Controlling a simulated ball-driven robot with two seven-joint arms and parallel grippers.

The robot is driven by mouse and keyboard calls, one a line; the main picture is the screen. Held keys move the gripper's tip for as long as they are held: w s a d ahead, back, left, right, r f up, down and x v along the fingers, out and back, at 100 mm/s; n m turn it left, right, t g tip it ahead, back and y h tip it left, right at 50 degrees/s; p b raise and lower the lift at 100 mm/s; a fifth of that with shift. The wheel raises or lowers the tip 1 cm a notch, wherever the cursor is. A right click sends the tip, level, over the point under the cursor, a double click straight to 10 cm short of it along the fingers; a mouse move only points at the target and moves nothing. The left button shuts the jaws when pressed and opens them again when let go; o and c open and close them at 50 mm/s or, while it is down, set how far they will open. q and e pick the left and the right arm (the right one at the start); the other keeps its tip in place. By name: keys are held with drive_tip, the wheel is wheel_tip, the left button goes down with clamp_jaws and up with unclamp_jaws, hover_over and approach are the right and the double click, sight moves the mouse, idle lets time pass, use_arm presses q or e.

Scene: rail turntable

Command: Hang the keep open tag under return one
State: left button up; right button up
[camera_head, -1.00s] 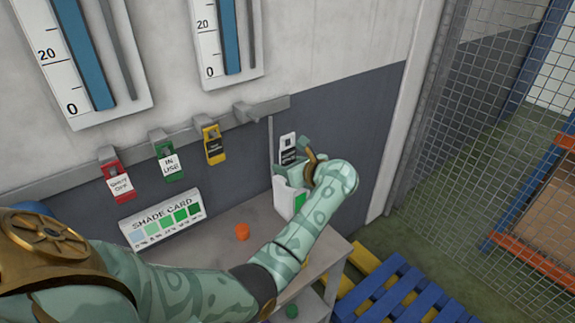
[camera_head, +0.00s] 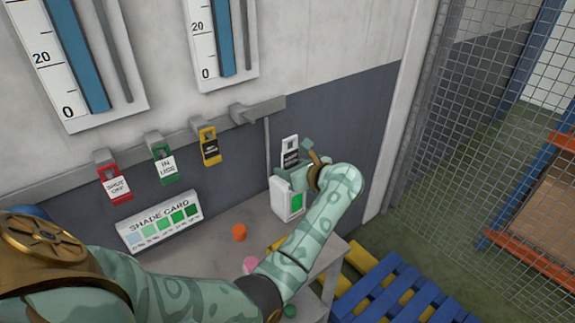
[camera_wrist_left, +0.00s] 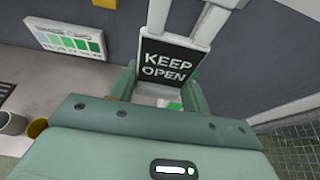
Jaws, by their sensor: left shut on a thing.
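The keep open tag (camera_head: 290,157) is white with a slot at its top and a black label. My left gripper (camera_head: 297,174) is shut on its lower part and holds it upright in front of the dark lower wall. In the left wrist view the label (camera_wrist_left: 168,62) reads KEEP OPEN, between the green fingers. A bare peg (camera_head: 240,113) sticks out near the right end of the grey rail (camera_head: 265,109), up and left of the tag. The tag is apart from it. No return one marking is legible. My right gripper is out of view.
Red shut off (camera_head: 115,186), green in use (camera_head: 165,168) and yellow tags (camera_head: 209,147) hang along the rail. Two gauges (camera_head: 98,60) are above. A shade card (camera_head: 160,224), a white box with a green panel (camera_head: 289,203) and an orange object (camera_head: 239,232) are below.

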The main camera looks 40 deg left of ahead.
use_arm(q)
drive_tip(key=shift+s+d+r, duration=0.1)
drive_tip(key=shift+s+d, duration=0.1)
drive_tip(key=shift+d, duration=0.55)
drive_tip(key=shift+s+d, duration=0.25)
drive_tip(key=shift+d, duration=0.45)
drive_tip(key=shift+s+d+r, duration=0.1)
drive_tip(key=shift+s+d, duration=0.1)
drive_tip(key=shift+d, duration=0.55)
drive_tip(key=shift+f, duration=0.1)
